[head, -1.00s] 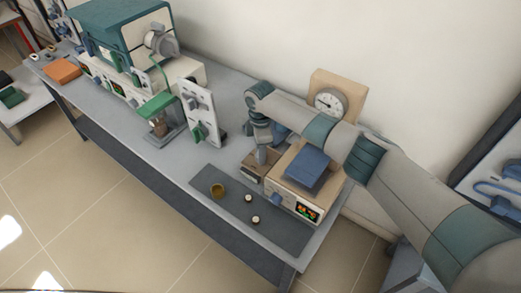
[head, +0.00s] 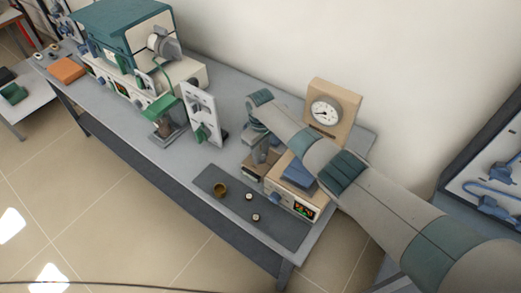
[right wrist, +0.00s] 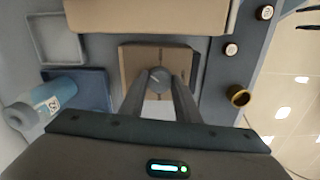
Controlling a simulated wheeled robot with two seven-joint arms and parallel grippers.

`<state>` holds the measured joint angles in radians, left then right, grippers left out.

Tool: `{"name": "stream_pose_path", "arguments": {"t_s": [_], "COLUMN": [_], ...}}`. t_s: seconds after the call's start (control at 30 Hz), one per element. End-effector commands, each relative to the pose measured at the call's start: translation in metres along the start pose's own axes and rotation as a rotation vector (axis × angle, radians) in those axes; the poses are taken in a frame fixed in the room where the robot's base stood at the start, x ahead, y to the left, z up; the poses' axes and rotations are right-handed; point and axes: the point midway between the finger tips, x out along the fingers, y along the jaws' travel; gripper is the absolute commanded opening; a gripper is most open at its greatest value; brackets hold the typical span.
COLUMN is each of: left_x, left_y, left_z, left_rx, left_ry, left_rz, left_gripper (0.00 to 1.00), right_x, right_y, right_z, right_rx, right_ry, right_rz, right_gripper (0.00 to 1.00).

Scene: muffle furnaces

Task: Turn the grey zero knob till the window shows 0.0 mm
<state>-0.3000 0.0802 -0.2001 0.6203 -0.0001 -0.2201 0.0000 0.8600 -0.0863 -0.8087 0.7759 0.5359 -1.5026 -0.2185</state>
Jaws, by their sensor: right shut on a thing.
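My right gripper (head: 262,158) points down at a small brown box (head: 250,171) beside the beige device on the bench. In the right wrist view, a small round grey knob (right wrist: 157,75) sits on top of the brown box (right wrist: 127,62). The fingertips of my right gripper (right wrist: 159,83) are at the knob, one on each side, shut on it. A window with a 0.0 mm reading cannot be made out. The beige device has a small lit red and green display (head: 304,211), too small to read. My left gripper is out of view.
The beige device (head: 284,199) carries a blue block and stands close to the right. A dial on a wooden stand (head: 325,112) is behind my right arm. A brass cup (head: 220,190) and two small round pieces lie on the dark mat (head: 207,178) in front.

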Motion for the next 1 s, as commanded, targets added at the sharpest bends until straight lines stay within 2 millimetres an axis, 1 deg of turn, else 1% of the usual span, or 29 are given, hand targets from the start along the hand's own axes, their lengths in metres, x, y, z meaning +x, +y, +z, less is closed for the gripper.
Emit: {"name": "stream_pose_path", "arguments": {"t_s": [0.03, 0.1, 0.4, 0.6, 1.0], "left_x": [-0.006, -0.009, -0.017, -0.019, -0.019], "left_y": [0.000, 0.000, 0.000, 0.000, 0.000], "left_z": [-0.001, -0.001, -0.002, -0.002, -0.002], "left_rx": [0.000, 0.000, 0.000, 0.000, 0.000], "left_ry": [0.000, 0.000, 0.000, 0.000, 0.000], "left_rz": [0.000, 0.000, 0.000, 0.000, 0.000], "left_gripper": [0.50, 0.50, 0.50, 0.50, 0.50], "right_x": [-0.003, -0.002, -0.001, -0.001, 0.000], "right_y": [-0.001, -0.001, -0.001, 0.000, 0.000], "right_z": [0.000, 0.000, 0.000, -0.001, -0.001], "right_rx": [0.042, 0.102, 0.283, 0.332, 0.340], "right_ry": [0.000, 0.000, 0.001, 0.001, 0.003], "right_rz": [-0.002, -0.001, -0.002, 0.000, 0.000], "right_gripper": [0.07, 0.07, 0.07, 0.07, 0.07]}}
